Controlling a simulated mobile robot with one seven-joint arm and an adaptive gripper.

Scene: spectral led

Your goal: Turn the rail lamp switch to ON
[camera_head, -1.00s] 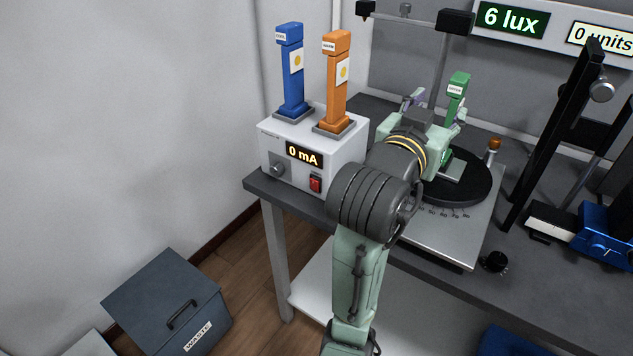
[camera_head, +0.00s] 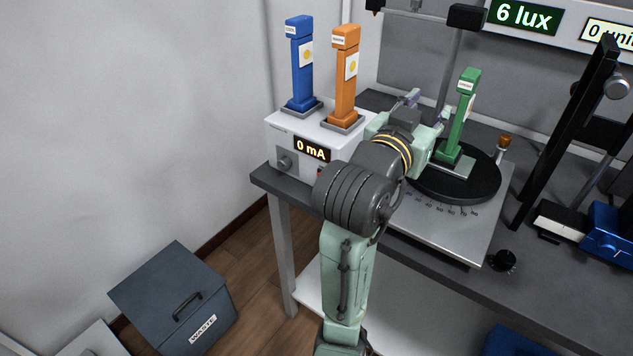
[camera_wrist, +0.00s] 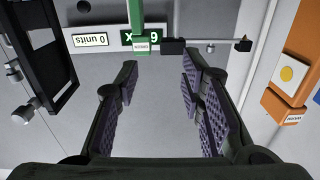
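No switch in view is legibly marked as the rail lamp switch. A red rocker switch (camera_head: 319,172) is on the front of the white supply box (camera_head: 290,135), mostly hidden behind my arm. The box's display reads 0 mA. My gripper (camera_head: 430,108) is above the bench, between the box and the green lamp post (camera_head: 459,125) on the black turntable. In the wrist view my gripper (camera_wrist: 158,66) has its fingers wide apart with nothing between them. The green post (camera_wrist: 142,25) is beyond the fingertips, apart from them.
Blue (camera_head: 301,65) and orange (camera_head: 345,80) posts stand on the box. A black knob (camera_head: 502,260) is at the bench's front, and an orange-capped piece (camera_head: 505,141) is behind the turntable (camera_head: 480,185). A black frame (camera_head: 560,140) and blue device (camera_head: 608,232) stand right. The lux display reads 6.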

